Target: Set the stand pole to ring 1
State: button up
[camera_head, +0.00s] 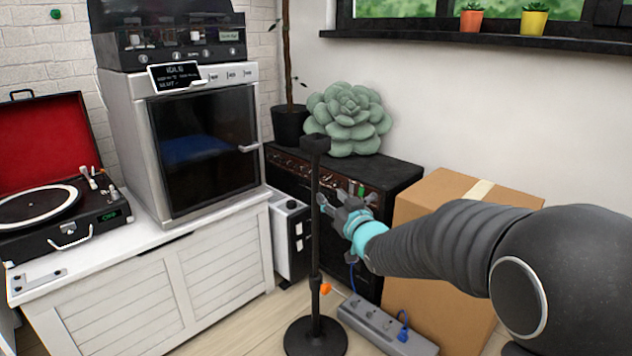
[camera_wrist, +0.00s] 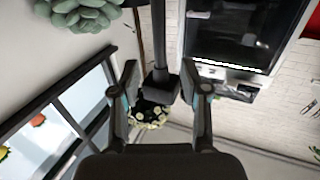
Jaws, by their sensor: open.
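The black stand stands upright on a round base (camera_head: 316,338) on the floor. Its thin stand pole (camera_head: 315,225) carries a dark block (camera_head: 315,145) on top. An orange knob (camera_head: 325,288) sits at a collar low on the pole. Ring marks are too small to make out. My gripper (camera_head: 325,200) is open, beside the upper half of the pole, with its fingers pointing at it. In the wrist view, the pole (camera_wrist: 159,40) and its top block (camera_wrist: 161,86) show between the two open fingers (camera_wrist: 160,72). I cannot tell whether either finger touches the pole.
A black amplifier (camera_head: 400,175) with a large succulent (camera_head: 350,118) stands behind the pole. A cardboard box (camera_head: 425,190) is at its right. A power strip (camera_head: 385,328) lies beside the base. A white cabinet (camera_head: 225,240) is at the left, bearing a glass-fronted machine (camera_head: 205,150) and a record player (camera_head: 70,235).

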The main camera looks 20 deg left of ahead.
aim_at(317, 181)
jog(key=x, duration=1.1)
jog(key=shift+w+a+f, duration=0.1)
jog(key=shift+c, duration=0.2)
grip_shut()
jog(key=shift+p, duration=0.3)
